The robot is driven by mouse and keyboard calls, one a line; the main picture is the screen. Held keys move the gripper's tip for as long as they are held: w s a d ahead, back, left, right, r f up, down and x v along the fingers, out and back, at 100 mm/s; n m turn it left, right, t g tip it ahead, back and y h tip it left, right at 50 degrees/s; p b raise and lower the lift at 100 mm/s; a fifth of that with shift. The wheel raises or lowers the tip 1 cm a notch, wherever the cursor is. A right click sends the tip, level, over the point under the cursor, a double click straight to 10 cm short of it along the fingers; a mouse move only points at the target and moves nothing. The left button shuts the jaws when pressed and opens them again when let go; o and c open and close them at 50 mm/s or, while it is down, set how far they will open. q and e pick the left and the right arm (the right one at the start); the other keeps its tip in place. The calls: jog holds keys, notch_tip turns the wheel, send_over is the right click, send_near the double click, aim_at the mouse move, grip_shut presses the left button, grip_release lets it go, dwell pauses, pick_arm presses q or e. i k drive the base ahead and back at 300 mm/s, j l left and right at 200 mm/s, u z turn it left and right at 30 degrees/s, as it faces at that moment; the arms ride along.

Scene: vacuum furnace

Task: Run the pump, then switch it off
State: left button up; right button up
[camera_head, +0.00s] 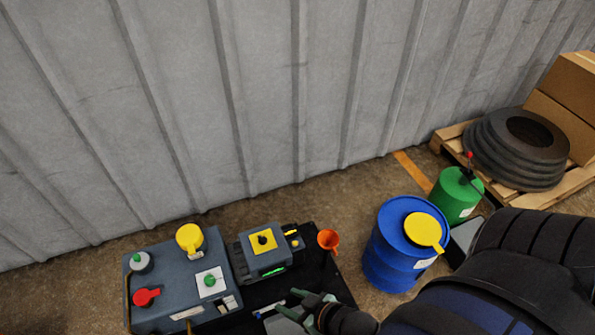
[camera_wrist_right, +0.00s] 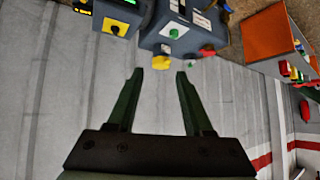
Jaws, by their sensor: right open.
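A blue-grey pump unit (camera_head: 165,262) sits at the lower left in the head view. My right gripper (camera_head: 296,304) is open and empty in front of the box. In the right wrist view, its fingers (camera_wrist_right: 160,72) are apart, with the pump's green knob (camera_wrist_right: 174,33) beyond them. My left gripper is not in view.
An orange funnel (camera_head: 328,241) stands right of the switch box. A blue drum (camera_head: 390,265) with a yellow lid and a green canister (camera_head: 457,195) stand farther right. A pallet (camera_head: 456,135) with black rings and cartons is at the far right. A corrugated wall (camera_head: 270,90) closes off the back.

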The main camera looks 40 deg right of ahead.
aim_at(262, 240)
jog(key=z, duration=0.8)
